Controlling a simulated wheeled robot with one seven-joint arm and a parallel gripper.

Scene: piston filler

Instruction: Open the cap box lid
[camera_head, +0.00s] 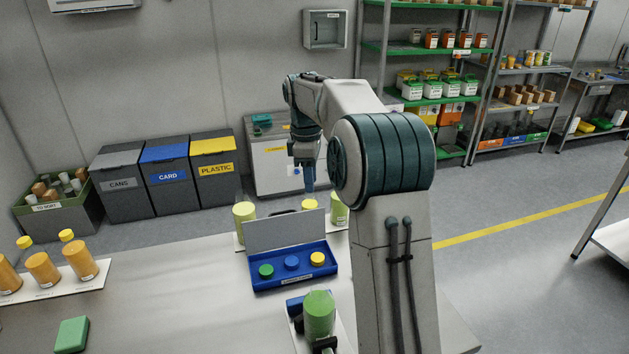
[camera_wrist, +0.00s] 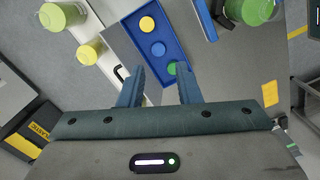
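The cap box (camera_head: 292,279) is a shallow blue tray on the table. Its grey lid (camera_head: 287,231) stands raised along the far edge, so the box is open. A green cap (camera_head: 266,271), a blue cap (camera_head: 291,263) and a yellow cap (camera_head: 317,258) sit inside in a row. My gripper (camera_head: 309,186) is above and behind the lid in the head view. In the wrist view my gripper (camera_wrist: 159,74) has its two fingers apart with nothing held between them. The box also shows there (camera_wrist: 172,30), beyond the fingertips.
Bottles with yellow-green contents (camera_head: 244,222) stand behind the lid. A green bottle (camera_head: 319,313) stands in a fixture in front of the box. Orange bottles (camera_head: 42,268) are on a white board at left, near a green block (camera_head: 72,334).

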